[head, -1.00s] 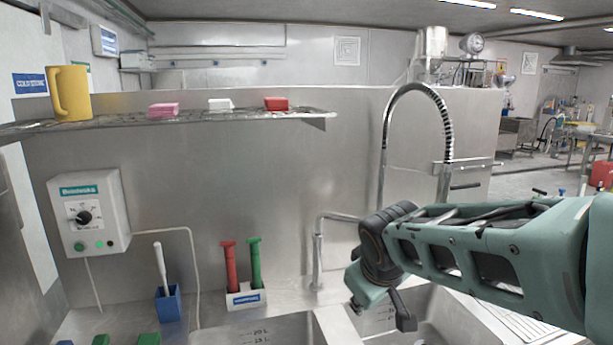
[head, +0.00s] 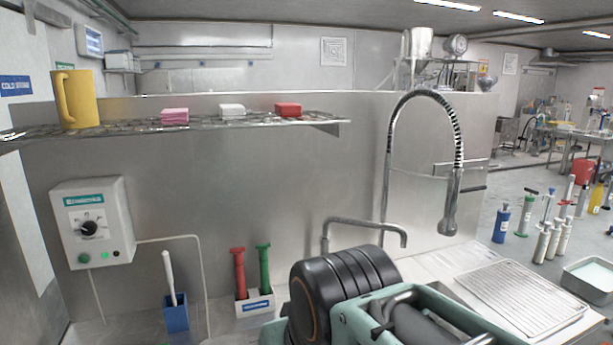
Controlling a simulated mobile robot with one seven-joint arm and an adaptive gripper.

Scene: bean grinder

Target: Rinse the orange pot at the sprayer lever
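The sprayer (head: 449,214) hangs nozzle-down from a tall coiled spring hose at the right of the sink wall. Its dark lever (head: 473,189) sticks out to the right above the nozzle. No orange pot shows in this view. My arm fills the bottom middle and hides most of the sink below the sprayer. My gripper is out of view, so I cannot see what it holds.
A curved faucet (head: 365,226) stands just behind my arm. A ribbed drainboard (head: 520,295) lies at the right. A shelf (head: 225,124) carries a yellow pitcher (head: 78,98) and sponges. A control box (head: 92,222) and brushes (head: 239,270) are at the left.

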